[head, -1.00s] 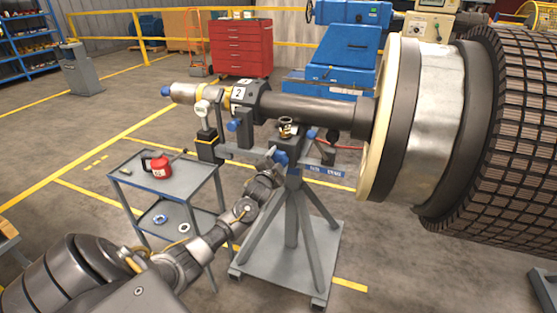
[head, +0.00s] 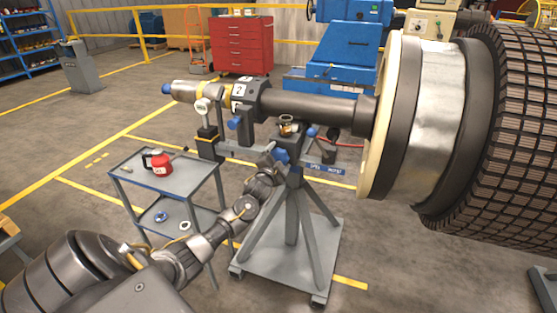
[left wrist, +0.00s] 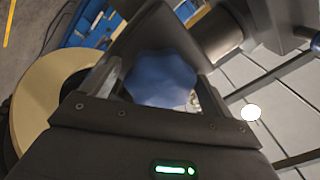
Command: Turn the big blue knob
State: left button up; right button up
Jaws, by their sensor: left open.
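The big blue knob (head: 281,156) is on the upper part of the grey stand (head: 291,215), below the shaft. My left gripper (head: 272,157) is at this knob, its arm coming in from the lower left. In the left wrist view the lobed blue knob (left wrist: 160,79) sits between the two spread fingers of my left gripper (left wrist: 157,76). The jaws are open around it, and I cannot tell whether either finger touches it. My right gripper is not in view.
A dark shaft (head: 310,106) runs above the stand to a large rotor (head: 435,125) at right. Smaller blue knobs (head: 235,123) are nearby. A grey cart (head: 185,188) with a red can (head: 160,163) stands left of my arm. A red cabinet (head: 241,45) is behind.

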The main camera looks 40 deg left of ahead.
pick_arm(q)
jog(key=v, duration=1)
jog(key=shift+s+d+b, duration=0.2)
jog(key=shift+s+b, duration=0.15)
jog(key=shift+b, duration=0.05)
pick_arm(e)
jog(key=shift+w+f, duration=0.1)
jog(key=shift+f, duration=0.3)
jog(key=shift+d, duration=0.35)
